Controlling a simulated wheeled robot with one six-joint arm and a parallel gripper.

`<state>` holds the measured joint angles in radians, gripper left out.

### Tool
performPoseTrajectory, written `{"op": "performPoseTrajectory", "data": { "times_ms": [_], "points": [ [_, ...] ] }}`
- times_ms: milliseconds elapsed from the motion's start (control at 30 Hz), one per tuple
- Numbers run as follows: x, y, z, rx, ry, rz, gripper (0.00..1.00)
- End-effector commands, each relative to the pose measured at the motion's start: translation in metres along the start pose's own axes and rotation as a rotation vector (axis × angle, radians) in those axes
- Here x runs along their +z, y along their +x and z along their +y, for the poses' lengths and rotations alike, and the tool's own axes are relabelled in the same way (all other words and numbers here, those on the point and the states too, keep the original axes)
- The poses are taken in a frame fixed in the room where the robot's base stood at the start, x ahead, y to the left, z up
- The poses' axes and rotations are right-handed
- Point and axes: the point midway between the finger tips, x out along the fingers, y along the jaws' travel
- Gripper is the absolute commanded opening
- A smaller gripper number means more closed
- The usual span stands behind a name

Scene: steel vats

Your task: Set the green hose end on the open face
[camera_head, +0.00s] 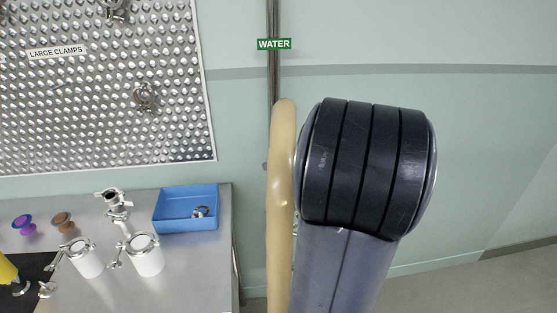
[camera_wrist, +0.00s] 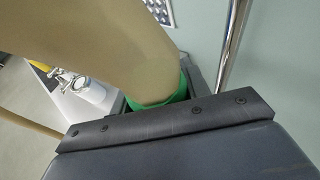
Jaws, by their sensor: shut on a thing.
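In the wrist view the thick tan hose (camera_wrist: 105,40) runs down to its green end (camera_wrist: 168,101). My gripper (camera_wrist: 160,112) is shut on the green hose end; its dark near jaw hides the lower part of it. In the head view the tan hose (camera_head: 281,190) stands upright beside my arm, and my gripper and the green end are hidden. Two white cylinders with steel clamps at their tops, a left one (camera_head: 88,263) and a right one (camera_head: 149,262), stand on the steel table. I cannot tell which face is the open one.
The steel table (camera_head: 190,270) also holds a steel fitting (camera_head: 116,207), a blue bin (camera_head: 186,222) with small parts, and a purple (camera_head: 22,224) and a brown piece (camera_head: 62,222). A clamp board (camera_head: 100,90) hangs behind. A steel pipe (camera_head: 273,75) labelled WATER runs down the wall.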

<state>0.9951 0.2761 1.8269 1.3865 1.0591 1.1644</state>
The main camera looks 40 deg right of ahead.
Motion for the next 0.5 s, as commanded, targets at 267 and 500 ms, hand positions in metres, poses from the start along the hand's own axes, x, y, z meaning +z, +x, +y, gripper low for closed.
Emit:
{"op": "performPoseTrajectory", "data": {
  "times_ms": [267, 500],
  "points": [
    [-0.013, 0.005, -0.001, -0.001, 0.0, 0.0, 0.0],
    [-0.029, 0.013, -0.001, -0.001, 0.0, 0.0, 0.0]
  ]
}}
